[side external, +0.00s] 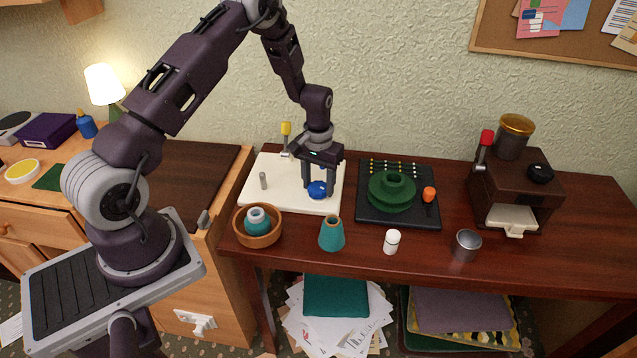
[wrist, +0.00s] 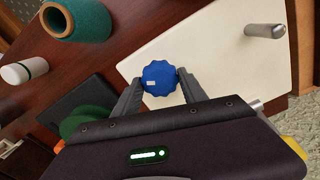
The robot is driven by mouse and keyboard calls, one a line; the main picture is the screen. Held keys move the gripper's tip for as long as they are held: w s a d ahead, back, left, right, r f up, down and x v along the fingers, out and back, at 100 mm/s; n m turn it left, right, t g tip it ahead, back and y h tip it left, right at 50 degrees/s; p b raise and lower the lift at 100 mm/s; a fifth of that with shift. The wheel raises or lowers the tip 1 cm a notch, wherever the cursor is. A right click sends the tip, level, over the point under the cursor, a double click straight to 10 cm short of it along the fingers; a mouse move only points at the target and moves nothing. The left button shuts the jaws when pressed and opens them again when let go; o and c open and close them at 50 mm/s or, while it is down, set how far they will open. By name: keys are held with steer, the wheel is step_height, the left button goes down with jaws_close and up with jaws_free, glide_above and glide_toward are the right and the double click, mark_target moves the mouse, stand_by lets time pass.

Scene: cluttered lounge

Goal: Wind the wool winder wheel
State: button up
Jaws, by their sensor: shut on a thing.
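The likely wool winder is a green stepped wheel (side external: 391,190) on a black base (side external: 372,217). An orange knob (side external: 429,194) sits at its right. In the wrist view the green wheel (wrist: 86,122) is partly hidden behind my gripper. My gripper (side external: 319,186) is left of this wheel, pointing down over a white board (side external: 290,200). It is shut on a blue scalloped knob (side external: 315,190) at the board's front right. In the wrist view the blue knob (wrist: 158,76) sits between the two fingertips of my gripper (wrist: 161,85).
The board also carries a grey peg (side external: 263,180) and a yellow-topped lever (side external: 286,130). In front stand a wooden bowl (side external: 258,238) with a teal spool, a teal cone (side external: 332,234), a white-capped bottle (side external: 391,242) and a metal cup (side external: 466,245). A brown grinder-like machine (side external: 515,190) stands right.

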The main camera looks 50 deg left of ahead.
mark_target(318, 186)
steer(key=shift+n, duration=0.8)
steer(key=o, duration=1.4)
steer(key=shift+c, duration=0.2)
step_height(318, 186, up, 7)
steer(key=shift+r, duration=0.1)
